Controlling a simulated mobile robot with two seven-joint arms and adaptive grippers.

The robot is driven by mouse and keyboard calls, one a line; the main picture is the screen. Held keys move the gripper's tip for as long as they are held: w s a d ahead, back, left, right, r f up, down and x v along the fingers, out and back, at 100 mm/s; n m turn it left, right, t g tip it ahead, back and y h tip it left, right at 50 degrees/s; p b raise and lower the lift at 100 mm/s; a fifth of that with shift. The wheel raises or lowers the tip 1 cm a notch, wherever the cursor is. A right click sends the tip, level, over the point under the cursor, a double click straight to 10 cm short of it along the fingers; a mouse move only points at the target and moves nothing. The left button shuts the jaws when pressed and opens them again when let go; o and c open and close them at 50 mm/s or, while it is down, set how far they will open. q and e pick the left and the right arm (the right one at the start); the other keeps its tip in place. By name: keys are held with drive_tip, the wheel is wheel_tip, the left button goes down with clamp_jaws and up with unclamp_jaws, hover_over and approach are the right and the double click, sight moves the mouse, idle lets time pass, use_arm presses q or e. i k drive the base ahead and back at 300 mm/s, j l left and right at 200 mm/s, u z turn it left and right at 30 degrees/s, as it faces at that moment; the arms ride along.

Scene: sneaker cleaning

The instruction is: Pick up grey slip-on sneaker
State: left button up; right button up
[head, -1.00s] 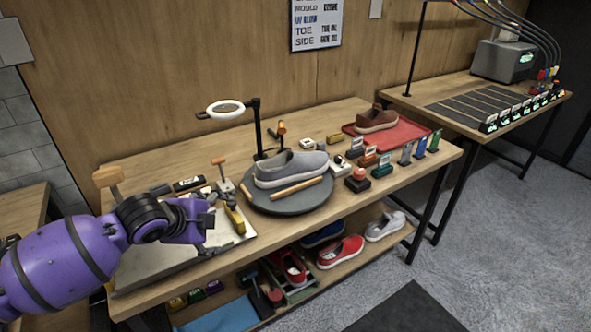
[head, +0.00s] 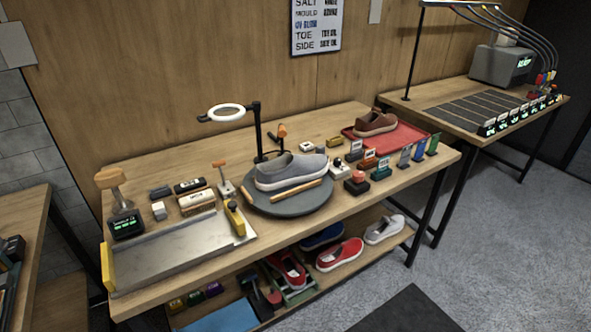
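The grey slip-on sneaker (head: 291,171) sits upright on a dark round turntable (head: 290,204) in the middle of the workbench. A thin wooden stick (head: 297,190) lies along its near side. Another grey shoe (head: 384,228), lighter in tone, is on the lower shelf at the right. Neither of my grippers shows in the head view, and nothing of my arms is visible.
A ring lamp (head: 227,113) on a black post stands behind the turntable. A metal tray (head: 180,257) is at the left, with brushes and blocks behind it. A red mat (head: 398,147) carries a brown shoe (head: 375,123). A red button (head: 357,182) stands right of the turntable.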

sight(289, 169)
drive_tip(key=i+l, duration=0.45)
drive_tip(key=i+l+z, duration=0.1)
drive_tip(key=i+l, duration=0.4)
drive_tip(key=i, duration=0.15)
